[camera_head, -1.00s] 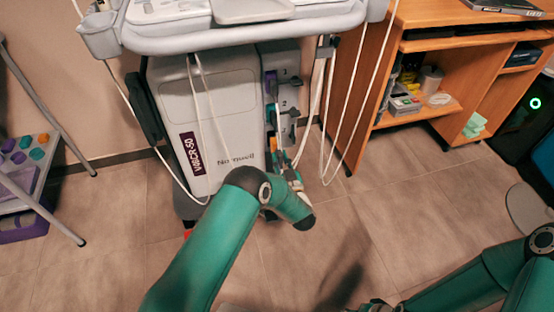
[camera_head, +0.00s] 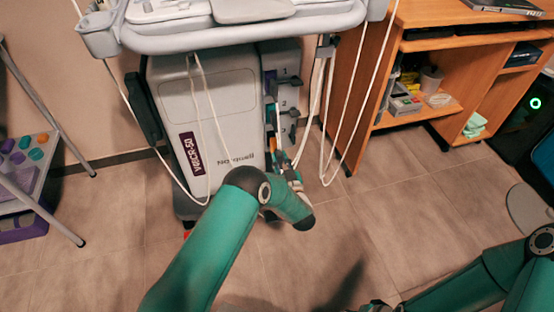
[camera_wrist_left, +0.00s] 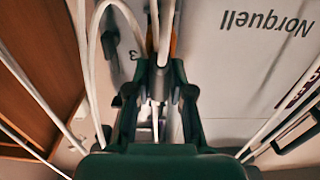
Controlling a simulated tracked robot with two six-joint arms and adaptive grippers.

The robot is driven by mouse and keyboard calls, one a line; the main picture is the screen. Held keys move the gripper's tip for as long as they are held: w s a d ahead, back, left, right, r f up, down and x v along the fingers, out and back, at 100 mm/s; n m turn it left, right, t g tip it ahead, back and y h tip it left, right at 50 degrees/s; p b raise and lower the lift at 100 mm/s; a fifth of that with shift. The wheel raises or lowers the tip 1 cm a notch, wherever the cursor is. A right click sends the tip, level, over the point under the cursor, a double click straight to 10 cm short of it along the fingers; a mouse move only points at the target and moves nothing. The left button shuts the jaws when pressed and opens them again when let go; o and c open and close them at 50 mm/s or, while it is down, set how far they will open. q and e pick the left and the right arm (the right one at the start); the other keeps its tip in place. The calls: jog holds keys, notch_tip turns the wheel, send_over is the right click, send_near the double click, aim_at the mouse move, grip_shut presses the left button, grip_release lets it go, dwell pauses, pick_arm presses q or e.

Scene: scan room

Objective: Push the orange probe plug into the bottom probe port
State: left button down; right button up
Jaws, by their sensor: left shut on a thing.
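The ultrasound cart's grey body (camera_head: 215,110) has a port strip (camera_head: 289,98) on its right side, with numbers 1 and 2 readable in the head view. A 3 shows beside the lower port area in the wrist view (camera_wrist_left: 136,54). My left gripper (camera_head: 280,163) is low in front of the strip. In the wrist view its fingers (camera_wrist_left: 160,84) are shut on the orange plug (camera_wrist_left: 173,44), of which only a sliver shows beside a white cable. The bottom port is hidden, so I cannot tell how far the plug is in. My right gripper (camera_head: 374,304) is barely in view at the bottom edge.
White cables (camera_head: 335,130) hang in loops around the cart and close to my left gripper. A wooden desk (camera_head: 350,90) stands right of the cart. A stepped trolley (camera_head: 25,165) with coloured pieces stands left. The floor in front is open.

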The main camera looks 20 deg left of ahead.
aim_at(276, 149)
pick_arm(q)
jog(key=shift+b+x, duration=2.4)
jog(key=shift+b, duration=0.05)
dwell(5.6)
